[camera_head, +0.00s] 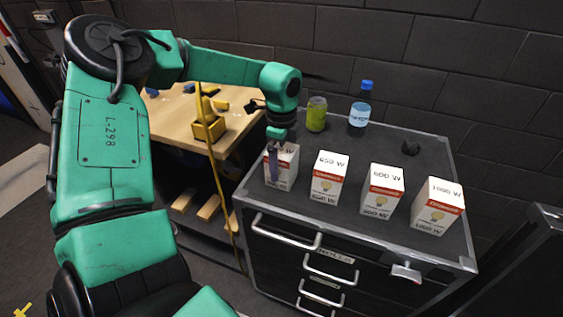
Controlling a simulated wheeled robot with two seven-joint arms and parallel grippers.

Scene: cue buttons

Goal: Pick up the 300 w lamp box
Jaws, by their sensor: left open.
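My left gripper (275,163) reaches down over the leftmost lamp box (290,174) on the dark cabinet top (340,222). The gripper is open, with a finger in front of the near side of this white and red box. I cannot tell whether it touches the box. My right gripper is not in view.
A wooden workbench (165,113) with yellow parts is at the left. A brick wall is behind.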

